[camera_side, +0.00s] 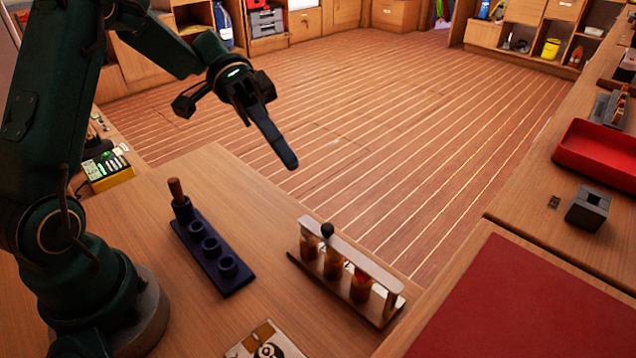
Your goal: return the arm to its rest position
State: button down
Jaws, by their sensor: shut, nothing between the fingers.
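My gripper (284,157) is in the upper middle of the side view, at the end of my dark green arm. It is raised above the level of the wooden table (275,225), with the plank floor behind it. Its fingers are together, point down to the right, and hold nothing. It touches none of the objects on the table.
A dark blue rack (232,284) with a brown-topped piece in one socket and a wooden rack (305,262) of amber vials stand below my gripper. A yellow device (110,177) sits left. A red tray (597,150), grey block (588,208) and red mat (530,300) lie right.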

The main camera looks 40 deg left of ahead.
jog(key=s+d+r+t+y, duration=0.1)
jog(key=s+d+t+y, duration=0.15)
jog(key=s+y, duration=0.65)
jog(key=s+a+f+n+t+y, duration=0.2)
jog(key=a+n+t+y, duration=0.2)
jog(key=a+n+t, duration=0.1)
jog(key=shift+a+n, duration=0.25)
jog(key=shift+n, duration=0.05)
jog(key=shift+f, duration=0.1)
dwell(0.4)
